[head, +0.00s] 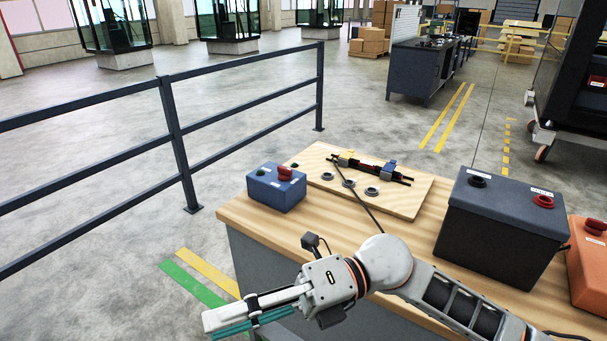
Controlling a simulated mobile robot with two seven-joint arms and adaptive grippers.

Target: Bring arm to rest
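My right arm (450,302) comes in from the lower right and reaches left across the front edge of the workbench (315,228). My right gripper (212,324) points to the lower left, beyond the bench's left front corner and over the floor. Its pale finger and teal pads show from the side, close together. I see nothing held between them, but I cannot tell the gap. My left arm and gripper are not in view.
On the bench are a blue box with a red knob (276,187), a wooden board (405,202) with rings and a clamped rod, a dark battery-like box (498,235) and an orange box (590,268). A railing (178,140) stands left, with open floor around it.

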